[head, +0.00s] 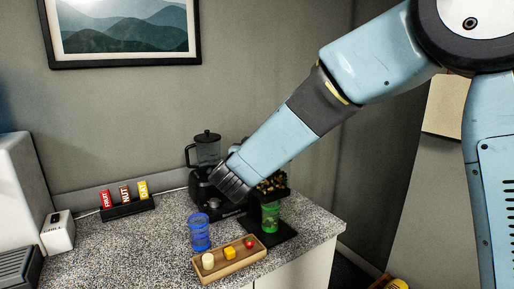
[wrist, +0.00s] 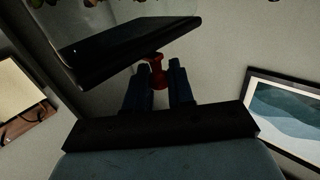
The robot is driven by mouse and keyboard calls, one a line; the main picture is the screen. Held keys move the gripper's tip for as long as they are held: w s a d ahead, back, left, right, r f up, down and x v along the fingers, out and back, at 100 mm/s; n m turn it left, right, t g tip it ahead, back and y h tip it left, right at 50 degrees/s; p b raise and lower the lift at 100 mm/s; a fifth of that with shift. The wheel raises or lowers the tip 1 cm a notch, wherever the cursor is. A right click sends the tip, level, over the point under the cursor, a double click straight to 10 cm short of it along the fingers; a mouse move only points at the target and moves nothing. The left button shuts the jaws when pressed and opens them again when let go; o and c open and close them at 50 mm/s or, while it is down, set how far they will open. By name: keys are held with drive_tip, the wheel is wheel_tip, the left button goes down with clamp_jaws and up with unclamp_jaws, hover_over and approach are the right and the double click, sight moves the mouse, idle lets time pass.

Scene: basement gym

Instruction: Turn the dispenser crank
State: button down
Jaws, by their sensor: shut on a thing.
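The dispenser (head: 283,192) is black, with a hopper of brown and yellow bits, and stands on the speckled counter. In the wrist view its dark body (wrist: 130,48) slants across the top. The red crank knob (wrist: 156,62) sticks out below that body. My gripper (wrist: 160,80) has its two dark fingers on either side of the knob and is shut on it. In the head view my arm comes down from the upper right to the dispenser's left side and hides the crank and fingertips. A green cup (head: 270,218) stands under the dispenser.
A blue cup (head: 199,232) stands left of the dispenser. A wooden tray (head: 236,266) with small coloured pieces lies in front. The counter's middle left is clear.

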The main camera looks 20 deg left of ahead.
drive_tip(key=c, duration=1.1)
unclamp_jaws()
drive_tip(key=s+d, duration=0.1)
drive_tip(key=s, duration=1.2)
drive_tip(key=shift+s, duration=0.3)
drive_tip(key=shift+o, duration=0.2)
drive_tip(key=shift+d, duration=0.1)
